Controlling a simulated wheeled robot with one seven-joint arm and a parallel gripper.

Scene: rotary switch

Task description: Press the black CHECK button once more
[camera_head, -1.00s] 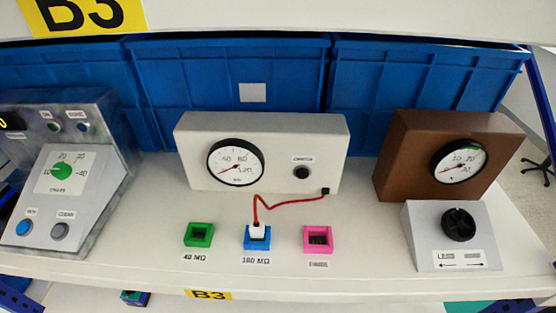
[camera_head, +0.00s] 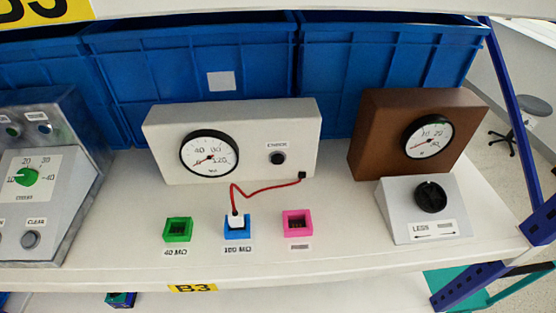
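The black CHECK button (camera_head: 278,158) is a round knob on the front of a white box (camera_head: 230,112), right of a round dial gauge (camera_head: 209,154). The gauge needle points to the lower left. A red wire (camera_head: 268,190) runs from a black socket (camera_head: 302,175) at the box's lower right to a white plug (camera_head: 236,220). The plug sits in the blue socket (camera_head: 238,233), labelled about 160 MΩ; its first digits are blurred. The green socket (camera_head: 178,229) and the pink socket (camera_head: 298,222) look empty. My gripper is not in view.
A grey panel (camera_head: 62,150) with dial and buttons stands at the left. A brown gauge box (camera_head: 375,135) and a grey knob box (camera_head: 395,200) stand at the right. Blue crates (camera_head: 190,60) line the back. The front shelf strip (camera_head: 350,258) is clear.

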